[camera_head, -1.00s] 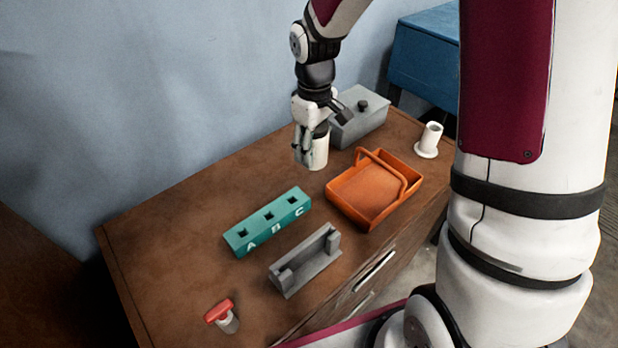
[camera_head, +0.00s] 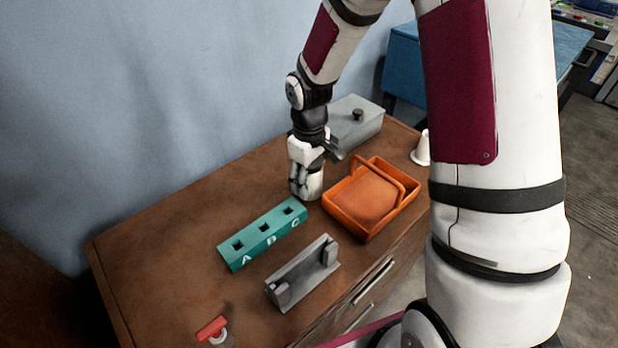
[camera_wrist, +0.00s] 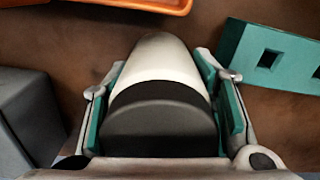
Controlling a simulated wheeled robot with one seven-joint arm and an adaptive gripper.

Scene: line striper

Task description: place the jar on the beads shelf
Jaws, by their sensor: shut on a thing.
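The jar (camera_head: 308,188) is white with a dark lid and is upright in the head view. I cannot tell whether the jar's base touches the wooden top. No shelf marked for beads can be made out.
On the wooden top (camera_head: 180,215) are a teal block (camera_head: 262,236) with A, B, C holes, an orange handled tray (camera_head: 353,216), a grey holder (camera_head: 302,275), a grey lidded box (camera_head: 352,128), and a red-handled item (camera_head: 212,328). A blue table (camera_head: 405,65) stands behind.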

